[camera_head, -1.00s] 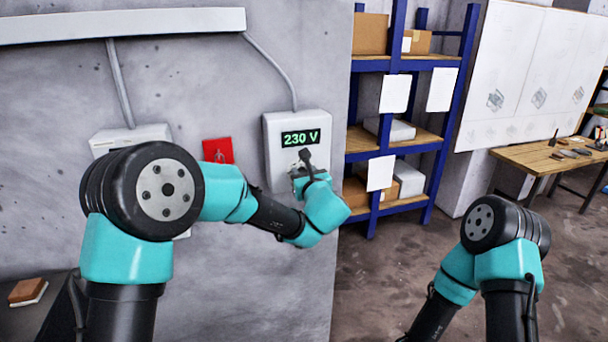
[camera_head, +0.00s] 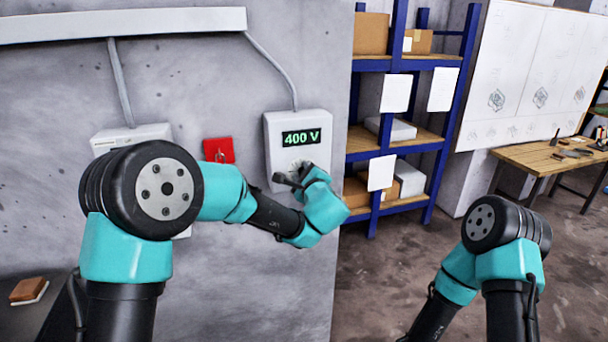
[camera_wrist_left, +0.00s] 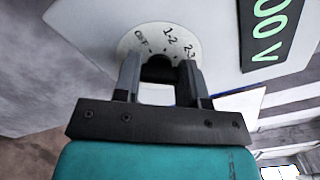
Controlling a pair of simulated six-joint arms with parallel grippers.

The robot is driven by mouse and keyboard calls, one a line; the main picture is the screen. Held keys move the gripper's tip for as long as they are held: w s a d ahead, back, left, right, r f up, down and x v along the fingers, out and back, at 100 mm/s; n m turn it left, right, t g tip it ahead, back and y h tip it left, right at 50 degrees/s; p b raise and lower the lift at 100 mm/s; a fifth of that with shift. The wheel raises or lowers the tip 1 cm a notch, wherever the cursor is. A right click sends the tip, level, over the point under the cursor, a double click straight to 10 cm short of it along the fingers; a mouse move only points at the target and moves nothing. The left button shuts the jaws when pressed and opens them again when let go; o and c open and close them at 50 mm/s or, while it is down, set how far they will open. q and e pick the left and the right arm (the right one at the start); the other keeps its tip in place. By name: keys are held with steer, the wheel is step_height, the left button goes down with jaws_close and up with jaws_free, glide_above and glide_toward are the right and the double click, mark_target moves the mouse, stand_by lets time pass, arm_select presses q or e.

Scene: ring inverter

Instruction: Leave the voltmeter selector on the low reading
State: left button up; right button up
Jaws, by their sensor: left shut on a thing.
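The voltmeter (camera_head: 274,148) is a pale box on the grey wall, and its green display (camera_head: 301,137) reads 400 V. The dark selector knob (camera_wrist_left: 158,70) sits in the middle of the dial. My left gripper (camera_wrist_left: 160,76) is shut on the knob, one finger on each side. In the head view the left gripper (camera_head: 298,170) is at the box's lower half and mostly hides the dial.
A red plate (camera_head: 218,151) with a key-like part and another pale box (camera_head: 130,137) are on the wall to the left. A blue shelf (camera_head: 395,140) with boxes and a wooden workbench (camera_head: 545,155) stand to the right. Floor between is clear.

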arm_select(q)
steer(key=shift+f+n, duration=0.15)
steer(key=shift+n, duration=3.95)
steer(key=shift+f+n, duration=0.1)
steer(key=shift+n, duration=4)
steer(key=o, duration=0.9)
steer(key=v, duration=1.7)
steer(key=shift+s, duration=0.2)
